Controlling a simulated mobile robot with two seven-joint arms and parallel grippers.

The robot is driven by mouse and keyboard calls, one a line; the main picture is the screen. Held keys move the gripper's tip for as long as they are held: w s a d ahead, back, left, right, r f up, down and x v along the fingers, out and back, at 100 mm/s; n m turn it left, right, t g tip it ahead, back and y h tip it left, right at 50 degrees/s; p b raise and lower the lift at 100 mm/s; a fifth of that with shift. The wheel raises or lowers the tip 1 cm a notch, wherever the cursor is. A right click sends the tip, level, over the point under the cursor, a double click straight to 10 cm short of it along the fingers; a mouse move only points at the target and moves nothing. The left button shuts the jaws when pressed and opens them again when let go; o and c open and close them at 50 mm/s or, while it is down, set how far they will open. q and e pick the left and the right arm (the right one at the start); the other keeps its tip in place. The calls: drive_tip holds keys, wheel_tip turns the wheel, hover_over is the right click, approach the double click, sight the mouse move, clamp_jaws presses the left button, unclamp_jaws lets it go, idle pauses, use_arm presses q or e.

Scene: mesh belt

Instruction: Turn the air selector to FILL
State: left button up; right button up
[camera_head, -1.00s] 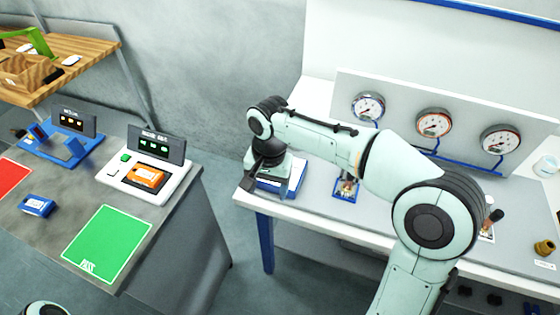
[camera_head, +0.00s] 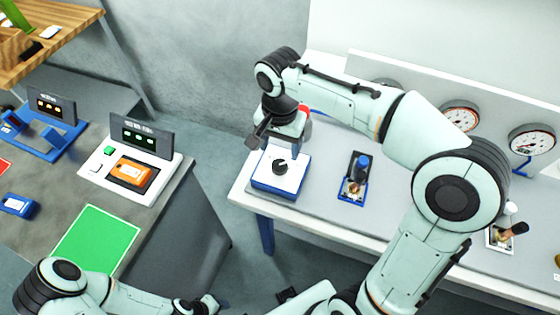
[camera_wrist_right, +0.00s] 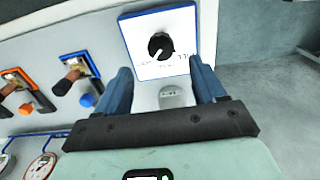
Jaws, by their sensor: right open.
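The air selector is a black round knob (camera_head: 281,167) on a white plate atop a blue box at the table's left end. In the right wrist view the knob (camera_wrist_right: 160,46) has a light pointer mark aimed to the lower left, with small lettering on both sides of it, too blurred to read surely. My right gripper (camera_head: 283,147) is open just behind and above the knob. In its wrist view the two blue fingers (camera_wrist_right: 162,76) stand apart, with the knob beyond their tips, untouched. My left arm shows at the bottom; I see no fingers of it.
A blue-based valve (camera_head: 354,178) with a blue top stands right of the selector; another valve (camera_head: 507,235) is farther right. Dial gauges (camera_head: 460,117) line the back panel. A grey bench (camera_head: 165,215) with devices is at left, across a floor gap.

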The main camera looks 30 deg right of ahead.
sight(280, 164)
wheel_tip(280, 164, down, 8)
drive_tip(key=shift+w+r+b, duration=0.1)
drive_tip(key=shift+w+b, duration=0.05)
drive_tip(key=shift+b, duration=0.2)
drive_tip(key=c, duration=1.1)
